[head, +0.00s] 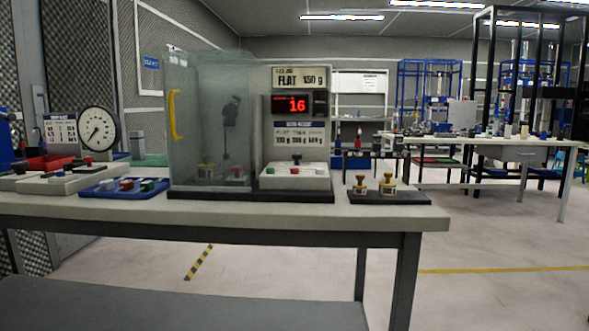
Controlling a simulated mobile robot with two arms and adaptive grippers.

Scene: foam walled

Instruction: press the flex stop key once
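A test machine (318,145) stands on the workbench in the middle of the head view. Its top sign reads "FLAT 150 g" and its red display (297,105) shows 16. A light sloped key panel (281,182) at its base carries a row of small keys, among them a green key (270,171) and a red key (321,171). A dark knob with a red part (297,160) stands behind the row. The key lettering is too small to read, so I cannot tell which is the flex stop key. Neither of my grippers is in view.
A clear enclosure (205,120) with a yellow handle (175,114) stands left of the panel. A blue tray (98,191) with small coloured blocks and a round dial (97,130) are farther left. Brass weights (388,185) stand on a dark plate at right. The panel's front is unobstructed.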

